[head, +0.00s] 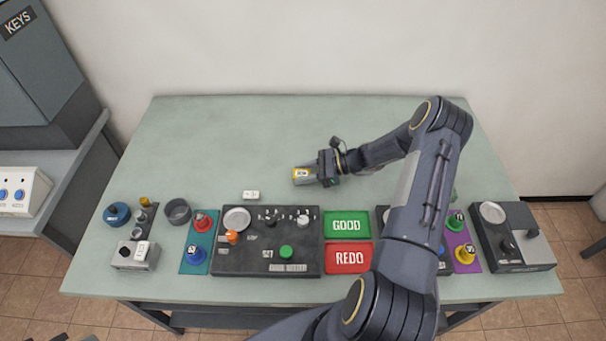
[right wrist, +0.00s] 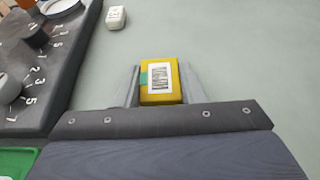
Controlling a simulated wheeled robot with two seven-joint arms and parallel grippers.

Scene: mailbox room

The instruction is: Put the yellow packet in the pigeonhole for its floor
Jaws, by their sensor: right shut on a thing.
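The yellow packet (head: 300,174) is a small block with a white label, near the middle of the table in the head view. My right gripper (head: 312,175) is shut on it, with the arm reaching in from the right. In the right wrist view the packet (right wrist: 160,82) sits between the two fingers (right wrist: 160,88). Its label has dark bars and a teal patch beside it; the print is too small to read. I cannot tell whether the packet touches the table. No pigeonhole is recognisable in either view. My left gripper is not in view.
A small white block (head: 251,195) lies left of the packet. Along the front are a dark panel (head: 240,262) with knobs, a green GOOD pad (head: 347,225), a red REDO pad (head: 348,257) and a grey device (head: 512,262). The table's back half (head: 230,130) is largely clear.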

